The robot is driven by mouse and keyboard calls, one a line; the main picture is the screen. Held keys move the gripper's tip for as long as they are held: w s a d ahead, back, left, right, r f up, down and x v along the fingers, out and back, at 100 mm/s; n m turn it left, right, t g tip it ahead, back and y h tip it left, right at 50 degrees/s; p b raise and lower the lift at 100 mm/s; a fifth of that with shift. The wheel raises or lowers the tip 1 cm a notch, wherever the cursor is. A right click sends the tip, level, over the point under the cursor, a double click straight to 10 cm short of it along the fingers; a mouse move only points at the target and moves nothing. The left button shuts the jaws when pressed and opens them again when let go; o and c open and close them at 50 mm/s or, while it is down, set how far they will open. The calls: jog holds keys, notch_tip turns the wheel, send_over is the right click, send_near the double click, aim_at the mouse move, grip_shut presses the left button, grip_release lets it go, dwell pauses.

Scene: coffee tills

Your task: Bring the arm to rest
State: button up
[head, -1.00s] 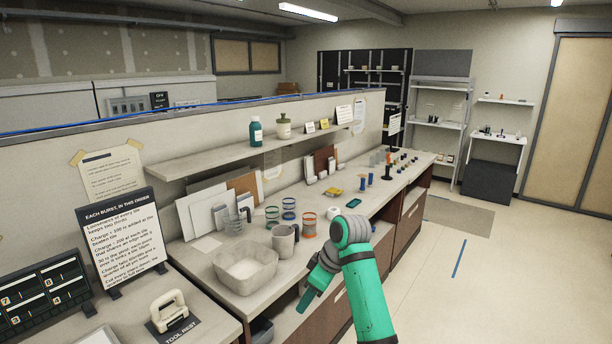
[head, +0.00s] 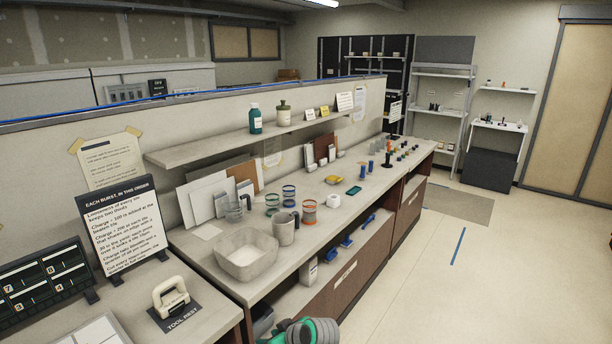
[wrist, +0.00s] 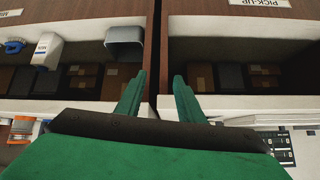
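My gripper (wrist: 158,95) shows in the wrist view as two green fingers with a clear gap between them, open and empty. Beyond the fingers are the counter's front and its open shelves, apart from the fingertips. In the head view only a grey and green part of my arm shows, low at the bottom edge beside the counter front; the fingers are not visible there.
The long counter (head: 205,243) holds a grey basin (head: 245,262), a grey jug (head: 284,230) and several cups. A white-handled tool (head: 170,297) sits on its rest at the lower left. Open floor (head: 420,290) lies to the right.

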jog(key=s+a+f+m+t, duration=0.3)
jog(key=s+f+m, duration=0.1)
jog(key=s+f, duration=0.6)
jog(key=s+d+f+m+t+h, duration=0.1)
jog(key=s+d+f+m+h, duration=0.1)
jog(key=s, duration=0.5)
jog(key=s+d+f+m+t+h, duration=0.2)
jog(key=s, duration=0.6)
jog(key=s+d+r+m+t+h, duration=0.1)
jog(key=s+d+r, duration=0.2)
jog(key=s, duration=0.5)
jog(key=s+d+r+t+h, duration=0.1)
jog(key=s+d+r, duration=0.15)
jog(key=s, duration=0.45)
jog(key=s+d+r+t, duration=0.1)
jog(key=s+d+r, duration=0.2)
jog(key=s+r, duration=0.7)
jog(key=shift+s+d+r+n+h, duration=0.3)
jog(key=shift+d+r+h, duration=0.1)
